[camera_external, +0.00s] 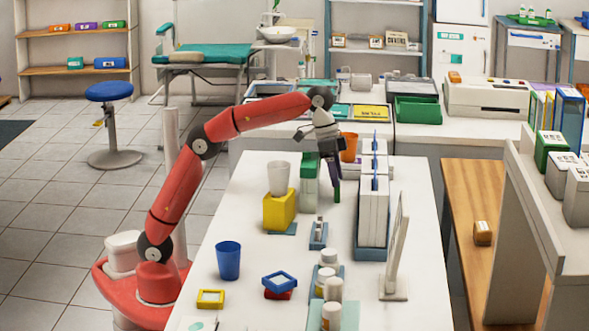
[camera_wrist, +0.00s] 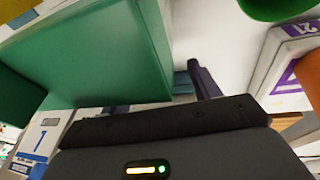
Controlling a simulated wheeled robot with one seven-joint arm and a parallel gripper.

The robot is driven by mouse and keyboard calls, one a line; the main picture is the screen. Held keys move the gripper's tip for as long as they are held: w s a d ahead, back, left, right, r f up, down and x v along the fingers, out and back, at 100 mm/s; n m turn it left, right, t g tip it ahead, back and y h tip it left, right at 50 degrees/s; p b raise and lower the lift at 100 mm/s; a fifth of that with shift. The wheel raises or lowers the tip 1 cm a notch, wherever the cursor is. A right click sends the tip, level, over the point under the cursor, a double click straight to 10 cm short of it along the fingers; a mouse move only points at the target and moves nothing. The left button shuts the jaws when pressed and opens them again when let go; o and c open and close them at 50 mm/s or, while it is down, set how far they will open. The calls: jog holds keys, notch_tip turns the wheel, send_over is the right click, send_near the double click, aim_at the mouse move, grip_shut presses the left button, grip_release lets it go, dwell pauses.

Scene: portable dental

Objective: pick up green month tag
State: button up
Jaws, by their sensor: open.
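My gripper (camera_external: 325,158) is open and points down at the far part of the white table, beside a green-and-pale upright container (camera_external: 308,186). A narrow green and purple upright piece (camera_external: 337,188) shows just below the gripper; I cannot tell whether it is the month tag or part of the gripper. In the wrist view, a large green face (camera_wrist: 105,50) fills the upper left, close to the camera. A dark purple-blue upright piece (camera_wrist: 204,82) stands beyond my gripper's dark body. I cannot identify the green month tag with certainty.
White upright boxes (camera_external: 373,205) in a blue holder stand right of the gripper. An orange cup (camera_external: 349,147) is behind it. A yellow block (camera_external: 279,211) bearing a pale cup (camera_external: 280,177) stands to the left. White-capped bottles (camera_external: 328,258) stand nearer the front.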

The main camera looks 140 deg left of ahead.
aim_at(337, 191)
jog(key=x, duration=0.2)
jog(key=shift+f, duration=0.4)
jog(key=shift+w, duration=0.1)
jog(key=c, duration=1.1)
jog(key=shift+c, duration=0.2)
